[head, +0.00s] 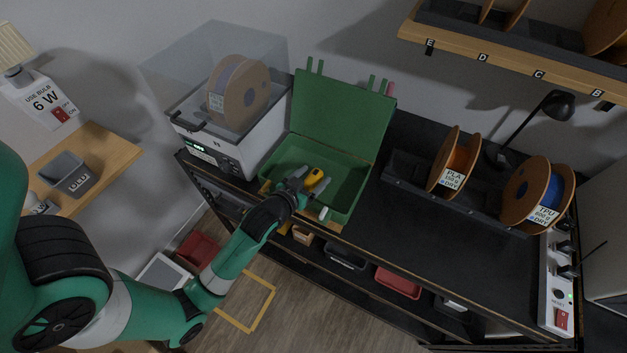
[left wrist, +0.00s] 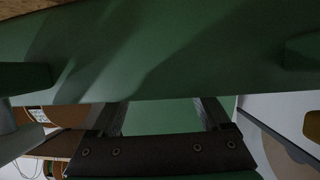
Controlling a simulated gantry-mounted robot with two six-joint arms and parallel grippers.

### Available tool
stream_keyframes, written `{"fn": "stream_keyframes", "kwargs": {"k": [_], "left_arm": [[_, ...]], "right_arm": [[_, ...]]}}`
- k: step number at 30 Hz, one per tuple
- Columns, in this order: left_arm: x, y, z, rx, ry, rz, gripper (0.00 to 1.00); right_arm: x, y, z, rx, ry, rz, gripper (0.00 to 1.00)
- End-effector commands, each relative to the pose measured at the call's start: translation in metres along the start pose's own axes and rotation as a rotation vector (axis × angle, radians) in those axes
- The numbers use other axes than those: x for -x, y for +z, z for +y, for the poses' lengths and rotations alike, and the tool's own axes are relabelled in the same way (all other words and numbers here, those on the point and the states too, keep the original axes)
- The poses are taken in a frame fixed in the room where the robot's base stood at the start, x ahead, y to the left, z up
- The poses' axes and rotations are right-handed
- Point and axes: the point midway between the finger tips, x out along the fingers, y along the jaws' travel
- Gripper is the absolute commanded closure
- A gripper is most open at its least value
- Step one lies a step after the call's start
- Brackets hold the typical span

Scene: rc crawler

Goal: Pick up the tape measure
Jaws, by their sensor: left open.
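My left gripper (head: 309,181) reaches over the toolbox's front edge. Part of the object is hidden by the gripper. In the left wrist view, the open fingers (left wrist: 160,115) show against a green surface, and no tape measure can be made out. My right gripper is not in view.
The toolbox's raised lid (head: 343,118) stands behind. A white box with a clear cover and a spool (head: 240,93) is at its left. Orange (head: 455,160) and blue (head: 540,192) filament spools stand at right.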

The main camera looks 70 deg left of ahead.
Motion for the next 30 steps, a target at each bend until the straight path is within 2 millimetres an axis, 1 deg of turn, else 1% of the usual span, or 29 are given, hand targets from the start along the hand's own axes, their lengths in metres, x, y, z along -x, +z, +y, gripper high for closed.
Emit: {"fn": "stream_keyframes", "kwargs": {"k": [3, 6, 13, 14, 15, 17, 18, 27, 30], "left_arm": [[-0.02, 0.0, 0.001, 0.0, -0.001, -0.001, 0.2], [-0.031, 0.0, 0.001, 0.0, 0.0, -0.001, 0.2], [-0.034, 0.0, 0.001, 0.0, 0.0, 0.001, 0.2], [-0.034, 0.0, 0.001, 0.0, 0.0, 0.001, 0.22], [-0.034, 0.0, 0.001, 0.0, 0.0, 0.001, 0.29], [-0.034, 0.0, 0.001, 0.0, 0.0, 0.001, 0.4], [-0.034, 0.0, 0.001, 0.0, 0.0, 0.001, 0.47], [-0.033, 0.0, 0.001, 0.0, 0.0, 0.0, 1.0], [-0.033, 0.0, 0.001, 0.0, 0.0, 0.0, 1.0]], "right_arm": [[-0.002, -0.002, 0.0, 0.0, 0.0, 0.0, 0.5], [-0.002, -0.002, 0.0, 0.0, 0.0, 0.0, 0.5], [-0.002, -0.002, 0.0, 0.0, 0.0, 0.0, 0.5], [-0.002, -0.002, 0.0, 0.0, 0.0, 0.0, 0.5], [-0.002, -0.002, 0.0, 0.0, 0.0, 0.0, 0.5], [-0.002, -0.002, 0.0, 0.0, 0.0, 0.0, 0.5], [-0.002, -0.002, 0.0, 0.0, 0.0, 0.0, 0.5], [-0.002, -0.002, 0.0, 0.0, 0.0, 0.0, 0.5], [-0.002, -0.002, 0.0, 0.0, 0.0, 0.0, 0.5]]}}
